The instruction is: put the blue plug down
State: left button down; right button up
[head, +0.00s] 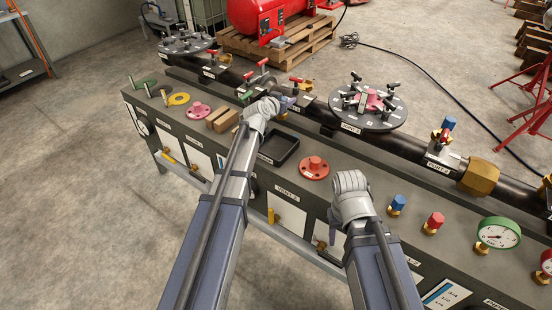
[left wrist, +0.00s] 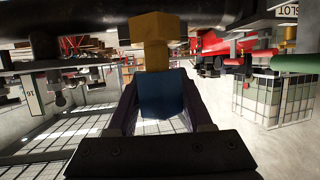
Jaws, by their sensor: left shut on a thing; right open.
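In the left wrist view a blue plug (left wrist: 160,95) with a brass-coloured end (left wrist: 152,28) sits between the jaws of my left gripper (left wrist: 158,88), which is shut on its blue body. The brass end points away from the gripper, close to a dark pipe. In the head view my left gripper (head: 287,103) is beside the long black pipe, beyond the black tray; the held plug is hardly visible there. My right gripper (head: 332,236) is open at the bench's front side, mostly hidden behind its own wrist.
The black tray (head: 288,150) looks empty. A red flanged piece (head: 314,167), another blue plug (head: 398,202), a red plug (head: 435,220) and a green gauge (head: 498,233) stand on the bench. Brown blocks (head: 222,120) lie left of my left gripper. A round flange plate (head: 368,112) rises behind.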

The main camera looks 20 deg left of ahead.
pick_arm(q)
jog(key=f+b, duration=0.1)
jog(key=s+a+f+b, duration=0.1)
jog(key=f, duration=0.1)
jog(key=s+f+b, duration=0.1)
jog(key=shift+a+f, duration=0.2)
jog(key=shift+f, duration=0.15)
notch_tip(320, 180, down, 10)
jog(key=b, duration=1)
pick_arm(e)
notch_tip(320, 180, down, 15)
jog(key=shift+r, duration=0.2)
pick_arm(q)
jog(key=shift+r, duration=0.1)
jog(key=shift+c, duration=1.6)
grip_release()
pick_arm(e)
jog(key=shift+f, duration=0.1)
